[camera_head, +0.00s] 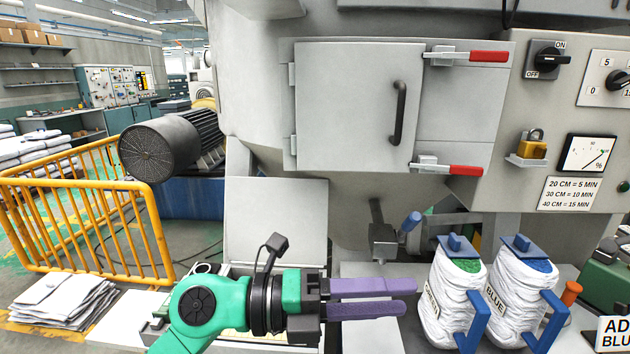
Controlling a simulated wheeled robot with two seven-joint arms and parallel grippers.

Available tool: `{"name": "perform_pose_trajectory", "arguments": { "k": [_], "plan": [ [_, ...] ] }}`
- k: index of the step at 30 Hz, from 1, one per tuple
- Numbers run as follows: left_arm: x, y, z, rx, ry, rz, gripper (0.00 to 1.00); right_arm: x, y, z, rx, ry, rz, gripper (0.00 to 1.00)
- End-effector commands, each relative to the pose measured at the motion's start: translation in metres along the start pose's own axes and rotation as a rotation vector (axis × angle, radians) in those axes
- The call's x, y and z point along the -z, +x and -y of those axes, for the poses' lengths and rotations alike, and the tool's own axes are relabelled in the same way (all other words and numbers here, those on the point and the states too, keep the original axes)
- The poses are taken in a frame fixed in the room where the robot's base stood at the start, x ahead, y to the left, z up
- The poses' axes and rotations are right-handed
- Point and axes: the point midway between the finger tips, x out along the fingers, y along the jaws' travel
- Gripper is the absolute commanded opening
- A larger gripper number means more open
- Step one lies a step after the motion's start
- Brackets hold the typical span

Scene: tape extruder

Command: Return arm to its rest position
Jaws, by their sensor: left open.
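My left gripper (408,297) comes in from the bottom left on a green arm. Its two purple fingers point right, a narrow gap apart, with nothing seen between them. The fingertips are in front of the machine's lower ledge, just left of a white sack (447,300) with green contents and a blue handle. They look close to that sack; I cannot tell whether they touch it. My right gripper is not in view.
A second white sack (517,290) labelled BLUE stands to the right. Above is the grey machine's closed door (350,110) with red-handled latches. A valve with a blue handle (410,222) sits behind the fingers. A yellow railing (85,215) and motor are at left.

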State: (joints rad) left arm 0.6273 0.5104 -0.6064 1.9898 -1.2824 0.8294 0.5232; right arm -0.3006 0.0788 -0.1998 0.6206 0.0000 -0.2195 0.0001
Motion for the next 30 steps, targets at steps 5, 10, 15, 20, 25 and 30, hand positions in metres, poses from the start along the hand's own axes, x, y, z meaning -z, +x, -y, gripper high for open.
{"name": "perform_pose_trajectory", "arguments": {
  "k": [5, 10, 15, 20, 25, 30],
  "plan": [
    [-0.099, -0.094, 0.046, 0.585, -0.411, 0.587, 0.5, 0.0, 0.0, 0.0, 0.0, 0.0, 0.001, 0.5],
    [-0.145, -0.209, -0.054, 0.727, -0.851, 1.147, 0.5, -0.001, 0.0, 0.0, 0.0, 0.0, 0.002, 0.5],
    [-0.101, -0.282, -0.188, 0.605, -1.287, 1.595, 0.5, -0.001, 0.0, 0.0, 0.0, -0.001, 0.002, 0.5],
    [-0.021, -0.309, -0.272, 0.38, -1.619, 1.851, 0.5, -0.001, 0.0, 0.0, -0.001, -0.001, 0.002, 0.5],
    [0.058, -0.317, -0.317, 0.13, -1.876, 1.99, 0.5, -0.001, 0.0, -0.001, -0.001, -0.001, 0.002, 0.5],
    [0.132, -0.317, -0.336, -0.125, -2.089, 2.056, 0.5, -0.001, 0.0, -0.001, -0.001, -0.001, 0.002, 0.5]
  ]
}}
